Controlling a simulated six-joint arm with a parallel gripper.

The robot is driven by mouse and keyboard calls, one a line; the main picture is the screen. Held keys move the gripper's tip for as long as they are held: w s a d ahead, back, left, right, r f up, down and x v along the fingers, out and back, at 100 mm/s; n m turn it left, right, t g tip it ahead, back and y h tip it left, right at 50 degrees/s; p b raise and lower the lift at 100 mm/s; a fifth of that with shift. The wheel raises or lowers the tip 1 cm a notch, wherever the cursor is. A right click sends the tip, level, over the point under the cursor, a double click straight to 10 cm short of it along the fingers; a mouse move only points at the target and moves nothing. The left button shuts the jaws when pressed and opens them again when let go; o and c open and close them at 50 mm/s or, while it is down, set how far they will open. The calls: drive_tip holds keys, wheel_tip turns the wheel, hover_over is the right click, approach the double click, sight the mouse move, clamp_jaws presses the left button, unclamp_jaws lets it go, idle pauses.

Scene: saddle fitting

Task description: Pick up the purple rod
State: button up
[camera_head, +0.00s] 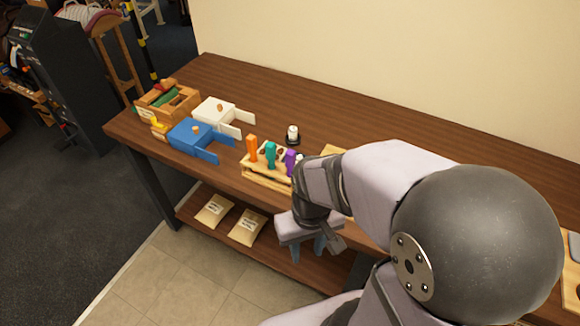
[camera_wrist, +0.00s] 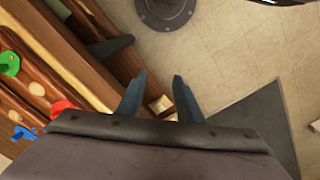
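The purple rod (camera_head: 290,161) stands upright in a light wooden rack (camera_head: 266,182) near the table's front edge. A teal rod (camera_head: 270,154) and an orange rod (camera_head: 252,147) stand to its left in the same rack. My gripper (camera_head: 308,248) is in front of the table edge, lower in the picture than the rack and apart from it. Its fingers point down. In the wrist view my gripper (camera_wrist: 159,82) is open with nothing between its fingers. I cannot make out the purple rod in the wrist view. My arm hides the rack's right end.
Blue (camera_head: 190,135) and white (camera_head: 214,111) boxes with open lids and a wooden box (camera_head: 167,102) stand at the left. A dark-based white item (camera_head: 293,134) is behind the rack. Two packets (camera_head: 247,228) lie on the lower shelf. The table's back is clear.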

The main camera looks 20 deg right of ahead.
drive_tip(key=shift+o, duration=1)
drive_tip(key=shift+w, duration=0.1)
wheel_tip(320, 180, up, 5)
drive_tip(key=m, duration=0.9)
hover_over(290, 163)
drive_tip(key=shift+w+f+b, duration=0.1)
drive_tip(key=shift+w+b, duration=0.05)
drive_tip(key=shift+b, duration=0.15)
drive_tip(key=shift+w+d+f, duration=0.1)
drive_tip(key=shift+w+f, duration=0.15)
drive_tip(key=shift+f, duration=0.15)
drive_tip(key=shift+s+f+p, duration=0.1)
drive_tip(key=shift+f+p, duration=0.3)
drive_tip(key=shift+f, duration=0.3)
drive_tip(key=shift+w+d+f+p, duration=0.15)
drive_tip(key=shift+f+p, duration=0.6)
drive_tip(key=shift+f, duration=0.75)
drive_tip(key=shift+w+f+p, duration=0.15)
drive_tip(key=shift+f+p, duration=0.6)
drive_tip(key=shift+f, duration=0.7)
